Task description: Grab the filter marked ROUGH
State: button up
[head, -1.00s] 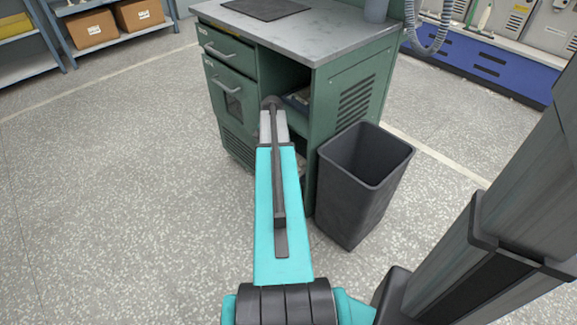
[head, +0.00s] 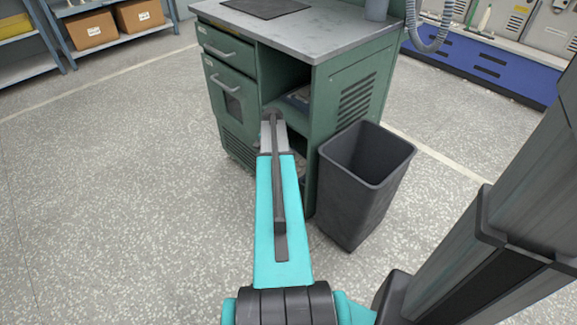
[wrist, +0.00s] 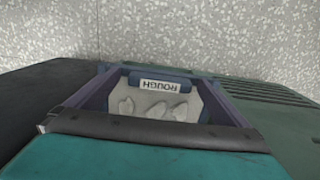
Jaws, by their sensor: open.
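The wrist view shows a white label (wrist: 158,86) reading ROUGH, upside down, on a blue strip (wrist: 160,74). Below it is a pale grey surface (wrist: 140,103) with several whitish lumps, framed by dark purple-grey sides. This looks like the filter marked ROUGH, but its full outline is hidden. A dark bar and a teal surface cover the lower part of that view. In the head view my teal arm reaches to the open side of the green cabinet (head: 345,120).
A black waste bin (head: 340,215) stands close to the right of my arm, beside the cabinet. An open shelf compartment (head: 285,75) of the cabinet lies just beyond the arm's tip. The floor to the left is clear.

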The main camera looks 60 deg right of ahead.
jog(key=shift+c, duration=0.4)
jog(key=c, duration=1.2)
jog(key=shift+r, duration=0.15)
notch_tip(320, 180, up, 18)
jog(key=p, duration=0.4)
